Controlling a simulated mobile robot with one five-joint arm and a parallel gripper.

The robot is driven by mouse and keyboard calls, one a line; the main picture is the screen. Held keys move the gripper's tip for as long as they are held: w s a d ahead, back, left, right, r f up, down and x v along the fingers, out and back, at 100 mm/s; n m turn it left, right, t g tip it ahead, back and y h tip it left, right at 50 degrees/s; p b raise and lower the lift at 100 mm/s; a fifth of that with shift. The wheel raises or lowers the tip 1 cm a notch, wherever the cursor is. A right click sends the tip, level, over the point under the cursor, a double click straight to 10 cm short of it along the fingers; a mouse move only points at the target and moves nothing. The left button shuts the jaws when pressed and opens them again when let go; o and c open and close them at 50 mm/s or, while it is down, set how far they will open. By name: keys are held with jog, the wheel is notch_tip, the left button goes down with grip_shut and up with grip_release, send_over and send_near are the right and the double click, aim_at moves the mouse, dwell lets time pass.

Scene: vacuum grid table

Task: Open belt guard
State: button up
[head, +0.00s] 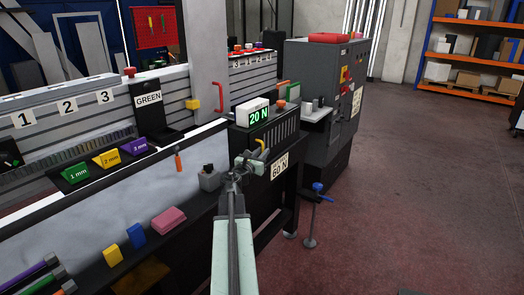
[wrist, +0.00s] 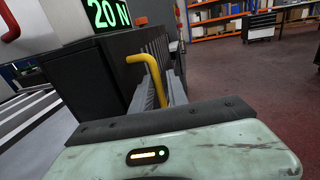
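A yellow bent handle (head: 263,147) is at the front of a dark slatted box (head: 270,133), which looks like the belt guard. In the wrist view the handle (wrist: 150,70) stands out from the dark box (wrist: 85,80). My gripper (head: 247,162) is close to the handle, just left of it in the head view. In the wrist view its two grey fingers (wrist: 162,90) are apart, with the lower end of the handle showing between them. I cannot tell whether a finger touches it.
A green "20 N" display (head: 259,115) sits on the box, and a "60 N" label (head: 279,166) is on its lower front. A red handle (head: 218,97) is behind left. A blue-topped stand (head: 311,215) is on the floor at right.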

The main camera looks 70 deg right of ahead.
jog(key=shift+d, duration=1.1)
jog(key=shift+a, duration=0.1)
grip_shut()
dwell(0.3)
